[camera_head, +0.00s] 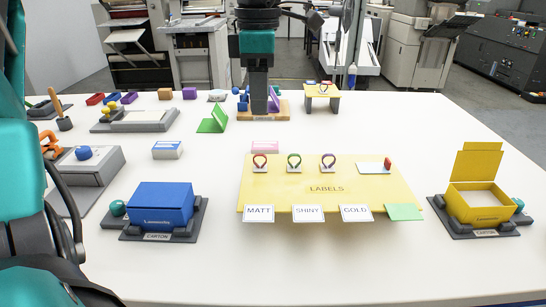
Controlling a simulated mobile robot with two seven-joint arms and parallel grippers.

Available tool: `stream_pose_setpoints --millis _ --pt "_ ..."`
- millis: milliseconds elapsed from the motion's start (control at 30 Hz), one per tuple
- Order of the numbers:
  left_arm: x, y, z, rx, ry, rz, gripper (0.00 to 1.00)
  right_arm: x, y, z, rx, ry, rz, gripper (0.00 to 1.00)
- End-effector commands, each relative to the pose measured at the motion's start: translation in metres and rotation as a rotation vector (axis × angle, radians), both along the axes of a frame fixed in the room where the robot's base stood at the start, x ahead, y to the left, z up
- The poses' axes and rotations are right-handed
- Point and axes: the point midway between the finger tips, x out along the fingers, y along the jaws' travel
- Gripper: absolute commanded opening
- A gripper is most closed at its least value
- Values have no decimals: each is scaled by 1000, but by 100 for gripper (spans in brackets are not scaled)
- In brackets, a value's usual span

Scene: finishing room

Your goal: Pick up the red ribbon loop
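My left gripper (258,106) points down at the top middle of the view. Its fingertips show above the red loop in the picture, with a gap between them and the loop; I cannot tell how far behind it they are. The fingers overlap in this view, so their opening is hidden. My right gripper is not in view.
A blue carton (160,207) stands left of the board and an open yellow carton (480,203) right of it. A green folded card (212,121) and a small yellow stand (322,91) are behind. The front of the table (300,272) is clear.

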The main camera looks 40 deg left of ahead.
Motion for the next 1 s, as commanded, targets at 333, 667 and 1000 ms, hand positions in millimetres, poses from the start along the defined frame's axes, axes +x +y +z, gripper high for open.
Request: stream_pose_setpoints --millis 333,667,1000 --pt "-1 0 -60 -4 3 1 38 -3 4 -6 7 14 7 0" --pt "2 4 -96 -7 5 3 38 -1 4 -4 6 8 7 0" --pt "2 4 -116 -5 0 2 38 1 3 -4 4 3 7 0"
